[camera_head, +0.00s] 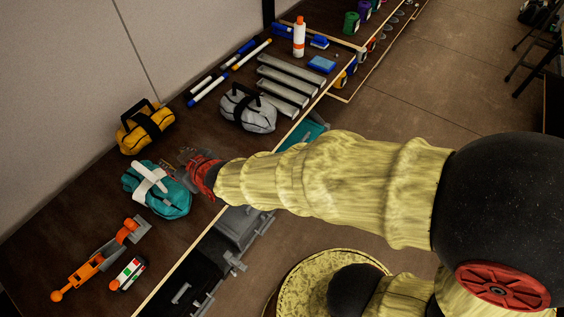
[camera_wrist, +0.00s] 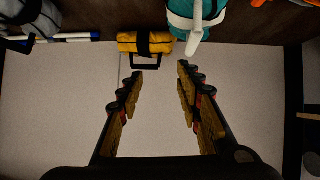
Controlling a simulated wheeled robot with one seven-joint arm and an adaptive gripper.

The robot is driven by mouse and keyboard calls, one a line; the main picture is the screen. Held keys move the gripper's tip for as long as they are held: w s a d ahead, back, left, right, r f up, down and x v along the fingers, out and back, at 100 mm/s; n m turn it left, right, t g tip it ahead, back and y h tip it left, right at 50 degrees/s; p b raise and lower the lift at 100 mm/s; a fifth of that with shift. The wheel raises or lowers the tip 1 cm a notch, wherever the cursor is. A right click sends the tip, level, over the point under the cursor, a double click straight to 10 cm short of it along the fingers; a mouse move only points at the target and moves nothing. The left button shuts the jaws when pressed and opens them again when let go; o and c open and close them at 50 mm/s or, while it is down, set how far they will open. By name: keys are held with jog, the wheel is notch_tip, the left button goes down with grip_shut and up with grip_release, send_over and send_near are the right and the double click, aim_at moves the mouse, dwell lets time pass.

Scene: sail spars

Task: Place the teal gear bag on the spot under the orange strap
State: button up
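The teal gear bag (camera_head: 170,202), with a white strap and handle over it, sits on the dark brown bench. Its teal side and white strap also show at the top of the wrist view (camera_wrist: 207,28). My gripper (camera_head: 190,160) is just beside the bag's upper right side, apart or touching I cannot tell. In the wrist view my gripper (camera_wrist: 160,72) is open with nothing between its fingers. An orange piece with a grey end (camera_head: 92,267) lies on the bench below the bag; whether it is the orange strap I cannot tell.
A yellow bag (camera_head: 133,140) and a grey bag (camera_head: 262,117) flank the gripper. A small white, red and green item (camera_head: 128,273) lies beside the orange piece. A wall borders the bench.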

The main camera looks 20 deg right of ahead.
jog(key=s+d+r+m+g+h, duration=0.1)
jog(key=s+d+r+m, duration=0.2)
jog(key=d, duration=0.4)
jog(key=s+d+r+g+h, duration=0.1)
jog(key=s+d+r, duration=0.35)
jog(key=d, duration=0.25)
jog(key=s+d+r+m+g+h, duration=0.2)
jog(key=s+d+m+g+h, duration=0.1)
jog(key=s+d, duration=0.7)
jog(key=s, duration=0.3)
jog(key=shift+s+d+r, duration=0.3)
jog(key=shift+d+r, duration=0.05)
